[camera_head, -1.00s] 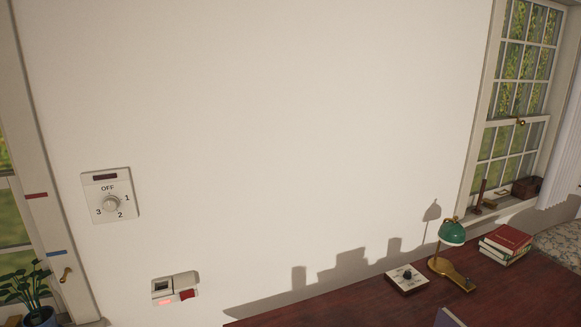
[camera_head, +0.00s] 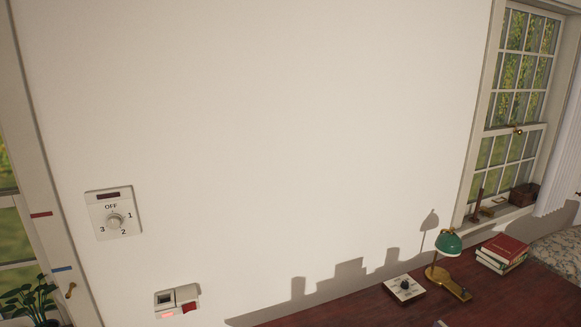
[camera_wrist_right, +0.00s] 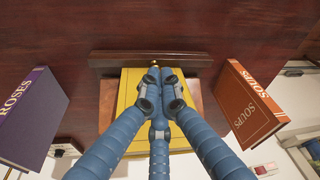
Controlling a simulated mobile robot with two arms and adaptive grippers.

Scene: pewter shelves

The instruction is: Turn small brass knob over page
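In the right wrist view a small brass knob (camera_wrist_right: 155,63) shows at the dark wooden ledge (camera_wrist_right: 105,60) of a book stand, just beyond my fingertips. It is partly hidden by them. A yellow book or page (camera_wrist_right: 128,92) lies on the stand under my fingers. My right gripper (camera_wrist_right: 160,74) has its blue fingers converging over the yellow surface, tips close together. I cannot tell if they touch the knob or how far they are closed. Neither gripper shows in the head view.
A purple book (camera_wrist_right: 35,118) and an orange book (camera_wrist_right: 250,103) flank the stand. In the head view the red-brown desk (camera_head: 350,308) holds a dial box (camera_head: 404,288), green lamp (camera_head: 448,244) and stacked books (camera_head: 503,250). A wall dial (camera_head: 114,219) and red-switch plate (camera_head: 177,302) are at left.

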